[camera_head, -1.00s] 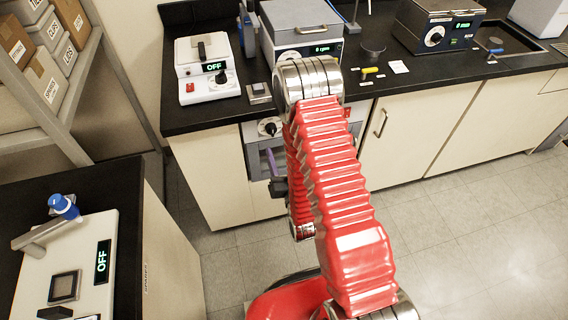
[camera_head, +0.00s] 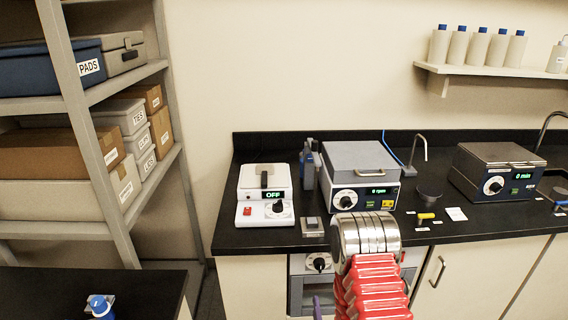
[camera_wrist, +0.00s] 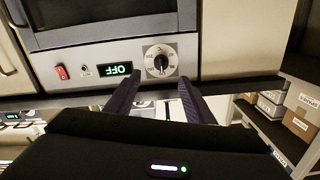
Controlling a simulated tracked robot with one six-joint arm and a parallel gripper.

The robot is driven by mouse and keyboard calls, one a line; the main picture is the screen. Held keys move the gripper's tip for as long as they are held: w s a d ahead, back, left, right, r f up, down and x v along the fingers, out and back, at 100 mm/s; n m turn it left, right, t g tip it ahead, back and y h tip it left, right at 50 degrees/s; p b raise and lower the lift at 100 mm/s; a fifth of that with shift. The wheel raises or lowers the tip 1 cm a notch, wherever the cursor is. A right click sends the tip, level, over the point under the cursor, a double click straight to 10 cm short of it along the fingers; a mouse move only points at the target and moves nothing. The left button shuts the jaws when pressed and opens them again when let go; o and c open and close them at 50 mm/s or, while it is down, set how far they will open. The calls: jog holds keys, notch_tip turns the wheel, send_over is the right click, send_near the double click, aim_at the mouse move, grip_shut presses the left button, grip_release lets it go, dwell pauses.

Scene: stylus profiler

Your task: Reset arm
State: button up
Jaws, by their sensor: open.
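My arm (camera_head: 372,290), with red ribbed sleeves and a silver joint, rises from the bottom of the head view, in front of the counter. My gripper (camera_wrist: 159,82) is in the wrist view, its two dark fingers spread apart with nothing between them. Beyond them is an upside-down appliance panel (camera_wrist: 92,60) with a dial, a red switch and a lit OFF display. In the head view only a purple finger shows low down, before the under-counter appliance (camera_head: 298,282); the rest of the gripper is hidden by my arm or out of frame.
The black counter (camera_head: 262,238) holds a white hotplate-like device (camera_head: 265,180) reading OFF, a grey box device (camera_head: 362,160) and a dark box device (camera_head: 497,170). Grey shelving (camera_head: 110,215) with boxes stands at left. A blue knob (camera_head: 100,305) shows at bottom left.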

jog(key=s+f+n+g, duration=0.1)
jog(key=s+f+g, duration=0.3)
jog(key=f+g, duration=0.25)
jog(key=s+f+g, duration=0.4)
jog(key=f+g, duration=0.1)
jog(key=f, duration=0.2)
jog(key=s+r, duration=0.5)
jog(key=r, duration=0.9)
jog(key=s+r+n, duration=0.1)
jog(key=s+r, duration=0.4)
jog(key=r, duration=0.9)
jog(key=s+r, duration=0.4)
jog(key=r, duration=1.1)
jog(key=shift+s+n+g, duration=0.35)
jog(key=shift+s+n, duration=0.05)
jog(key=shift+a+f, duration=0.1)
